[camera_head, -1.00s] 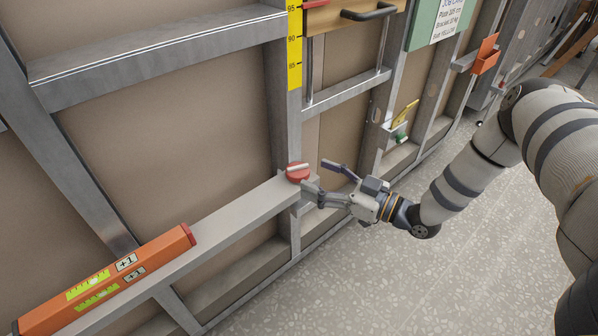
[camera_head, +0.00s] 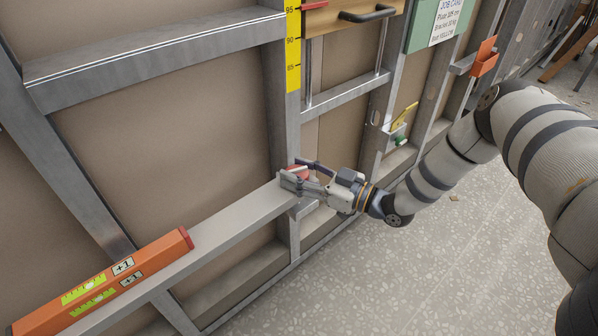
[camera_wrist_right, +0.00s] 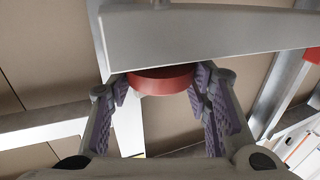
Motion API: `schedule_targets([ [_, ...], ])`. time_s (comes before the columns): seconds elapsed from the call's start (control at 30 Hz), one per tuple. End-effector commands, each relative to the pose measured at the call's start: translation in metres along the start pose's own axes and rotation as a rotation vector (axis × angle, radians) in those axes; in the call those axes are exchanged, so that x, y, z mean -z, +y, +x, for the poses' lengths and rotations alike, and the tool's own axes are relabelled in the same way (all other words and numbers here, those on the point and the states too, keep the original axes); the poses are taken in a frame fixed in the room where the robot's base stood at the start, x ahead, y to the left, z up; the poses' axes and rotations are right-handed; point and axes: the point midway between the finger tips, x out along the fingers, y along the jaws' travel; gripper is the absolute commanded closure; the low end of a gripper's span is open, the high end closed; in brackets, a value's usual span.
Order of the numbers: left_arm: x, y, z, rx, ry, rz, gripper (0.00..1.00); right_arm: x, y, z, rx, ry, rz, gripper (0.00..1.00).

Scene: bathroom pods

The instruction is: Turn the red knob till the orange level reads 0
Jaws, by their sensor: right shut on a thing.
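The red knob (camera_head: 300,174) sits at the right end of the grey metal rail (camera_head: 228,219). My right gripper (camera_head: 296,173) is around the knob and shut on it, one finger on either side. In the right wrist view the red knob (camera_wrist_right: 162,80) shows between the purple finger pads, partly hidden by a grey bar. The orange level (camera_head: 103,286) lies on the rail at the lower left. Two tags on it read +1, beside yellow-green vials. My left gripper is out of view.
A yellow scale strip (camera_head: 293,50) runs up the upright above the knob. A drawer front with a dark handle (camera_head: 371,13) and a green job card board (camera_head: 438,24) are at the upper right.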

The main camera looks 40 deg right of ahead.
Motion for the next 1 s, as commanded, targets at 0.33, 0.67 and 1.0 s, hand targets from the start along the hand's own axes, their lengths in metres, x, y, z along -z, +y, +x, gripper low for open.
schedule_targets([
  [0.33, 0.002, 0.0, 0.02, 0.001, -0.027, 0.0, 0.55, -0.001, 0.002, 0.001, 0.321, 0.001, -0.004, 0.83],
  [0.67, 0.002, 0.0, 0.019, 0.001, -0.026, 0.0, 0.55, 0.003, 0.002, 0.002, 0.323, 0.007, -0.002, 0.4],
  [1.0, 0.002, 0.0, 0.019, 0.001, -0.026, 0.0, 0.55, 0.001, 0.003, -0.001, 0.322, 0.001, -0.001, 0.34],
])
